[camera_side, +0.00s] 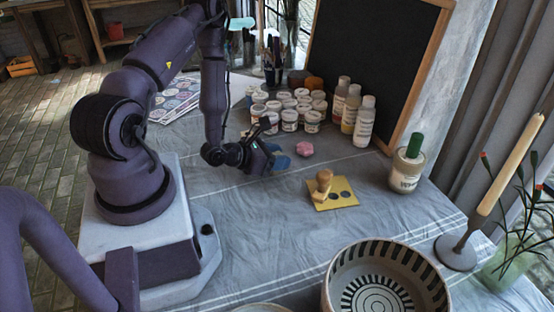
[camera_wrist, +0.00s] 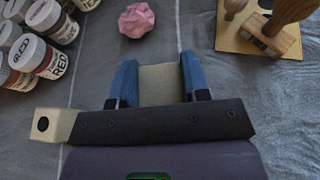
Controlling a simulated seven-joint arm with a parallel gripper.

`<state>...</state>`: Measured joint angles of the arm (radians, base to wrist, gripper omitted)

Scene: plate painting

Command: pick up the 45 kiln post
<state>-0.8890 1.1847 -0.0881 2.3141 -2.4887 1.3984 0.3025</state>
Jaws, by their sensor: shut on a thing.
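My gripper (camera_wrist: 160,72) shows in the wrist view with its two blue fingers shut on a flat-faced beige-grey block (camera_wrist: 160,86). The block fills the space between the fingers and is likely the kiln post; I can read no number on it. The held block is hidden there by the fingers. I cannot tell whether it touches the cloth.
Paint jars (camera_side: 289,119) and bottles (camera_side: 364,122) stand behind. A white pot (camera_side: 405,170) is at right; a striped bowl (camera_side: 387,282) is in front. Cloth in front of my gripper is clear.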

